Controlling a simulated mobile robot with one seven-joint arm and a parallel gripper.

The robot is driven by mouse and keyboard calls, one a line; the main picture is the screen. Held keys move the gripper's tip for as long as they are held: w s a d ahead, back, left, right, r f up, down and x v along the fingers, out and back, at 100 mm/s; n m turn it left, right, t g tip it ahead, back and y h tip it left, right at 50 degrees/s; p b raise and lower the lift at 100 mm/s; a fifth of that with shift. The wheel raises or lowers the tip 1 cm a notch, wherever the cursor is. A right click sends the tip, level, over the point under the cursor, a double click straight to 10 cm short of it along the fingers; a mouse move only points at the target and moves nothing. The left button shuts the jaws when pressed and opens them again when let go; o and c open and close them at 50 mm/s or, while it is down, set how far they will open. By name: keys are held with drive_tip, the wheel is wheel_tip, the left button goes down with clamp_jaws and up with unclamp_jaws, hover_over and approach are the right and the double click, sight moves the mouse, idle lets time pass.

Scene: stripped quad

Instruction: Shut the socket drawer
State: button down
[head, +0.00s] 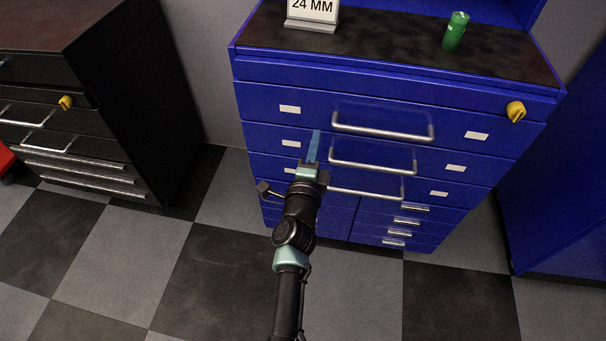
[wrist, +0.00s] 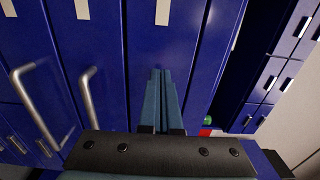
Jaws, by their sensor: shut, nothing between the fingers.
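The blue cabinet (head: 300,75) carries a stack of drawers with silver bar handles. No label naming a socket drawer is readable. The top handled drawer (head: 310,95) shows above two more, the middle one (head: 440,155) and a lower one (head: 415,183). I see no clear gap at any of them, and cannot tell if one stands slightly out. My gripper (head: 315,134) is shut and empty, left of the handles, its fingertips in front of the drawer fronts. In the wrist view, my gripper (wrist: 160,72) points along the blue fronts; contact cannot be told.
A 24 MM sign (head: 312,12) and a green can (head: 456,32) stand on the cabinet's dark top. A yellow knob (head: 515,111) sits at its upper right. A black cabinet (head: 140,110) stands left and another blue cabinet (head: 555,180) right. The checkered floor in front is clear.

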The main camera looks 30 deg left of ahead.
drive_tip(key=v, duration=0.7)
drive_tip(key=shift+s+f+p, duration=0.15)
drive_tip(key=shift+s+p, duration=0.05)
drive_tip(key=shift+p, duration=0.15)
drive_tip(key=shift+d, duration=0.1)
drive_tip(key=w+d+r+n+t+y, duration=0.1)
drive_tip(key=d+r+n+t, duration=0.15)
drive_tip(key=r, duration=0.85)
drive_tip(key=w+d+r+n+t, duration=0.15)
drive_tip(key=r+n, duration=0.25)
drive_tip(key=r, duration=0.7)
drive_tip(key=w+d+r+n+t+y, duration=0.1)
drive_tip(key=d+r+n, duration=0.15)
drive_tip(key=r, duration=0.75)
drive_tip(key=s+d+r+n+t+h+p, duration=0.1)
drive_tip(key=s+d+r+n+t+h, duration=0.25)
drive_tip(key=r, duration=0.55)
drive_tip(key=s+d+r+h, duration=0.2)
drive_tip(key=s+d+r, duration=0.3)
drive_tip(key=s+r, duration=0.3)
drive_tip(key=s+d+r+n+t+h+p, duration=0.1)
drive_tip(key=s+d+r+n+t+h, duration=0.25)
drive_tip(key=r, duration=0.65)
wheel_tip(320, 180, up, 13)
drive_tip(key=m+g+y+p, duration=0.1)
drive_tip(key=p, duration=1.2)
drive_tip(key=shift+w+d+m+g, duration=0.25)
drive_tip(key=shift+d+m+g, duration=0.05)
drive_tip(key=shift+d+g, duration=0.15)
drive_tip(key=shift+r, duration=0.15)
